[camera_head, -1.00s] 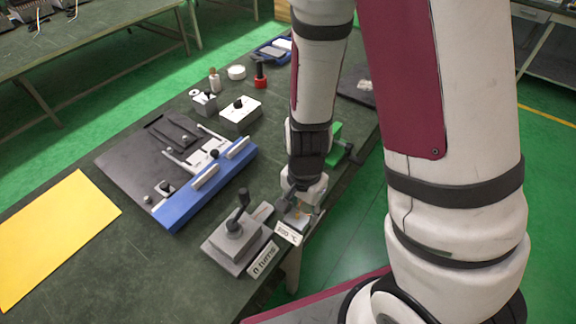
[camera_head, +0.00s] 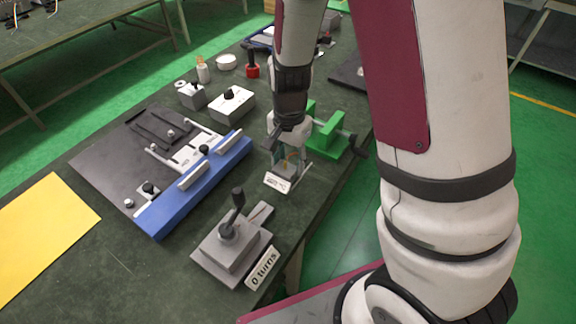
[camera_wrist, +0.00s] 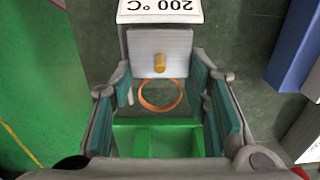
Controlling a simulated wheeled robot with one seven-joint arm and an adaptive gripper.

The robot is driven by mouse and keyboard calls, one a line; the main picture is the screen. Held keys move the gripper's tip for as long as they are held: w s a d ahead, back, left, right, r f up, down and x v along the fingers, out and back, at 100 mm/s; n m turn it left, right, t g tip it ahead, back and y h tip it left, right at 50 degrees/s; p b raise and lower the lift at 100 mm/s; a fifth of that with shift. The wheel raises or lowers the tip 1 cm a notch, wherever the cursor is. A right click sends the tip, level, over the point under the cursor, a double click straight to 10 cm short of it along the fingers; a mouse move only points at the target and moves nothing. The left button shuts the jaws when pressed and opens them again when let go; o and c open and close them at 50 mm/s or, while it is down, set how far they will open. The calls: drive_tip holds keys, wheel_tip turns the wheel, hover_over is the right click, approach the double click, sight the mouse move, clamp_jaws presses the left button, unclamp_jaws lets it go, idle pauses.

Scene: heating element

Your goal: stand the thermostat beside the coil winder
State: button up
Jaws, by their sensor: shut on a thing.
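The thermostat is a small grey block (camera_wrist: 160,43) with a brass stud and a white "200 °C" label, upside down in the wrist view. An orange ring shows beside it between the fingers. My gripper (camera_head: 288,160) is shut on the thermostat, whose label (camera_head: 277,182) faces the front in the head view. I cannot tell how far it is above the table. The coil winder (camera_head: 222,258) is a grey stepped block with a dark crank and a "0 turns" label. It stands nearer the front, apart from my gripper.
A green clamp-like fixture (camera_head: 326,130) is right behind my gripper, under it in the wrist view. A blue bar (camera_head: 160,215) with a dark plate lies left. The table's right edge is close.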

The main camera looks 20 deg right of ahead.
sight(288, 167)
drive_tip(key=shift+w+f, duration=0.1)
drive_tip(key=shift+w, duration=0.4)
drive_tip(key=shift+f, duration=1.7)
drive_tip(key=shift+f, duration=0.15)
drive_tip(key=o, duration=1.2)
drive_tip(key=shift+o, duration=0.2)
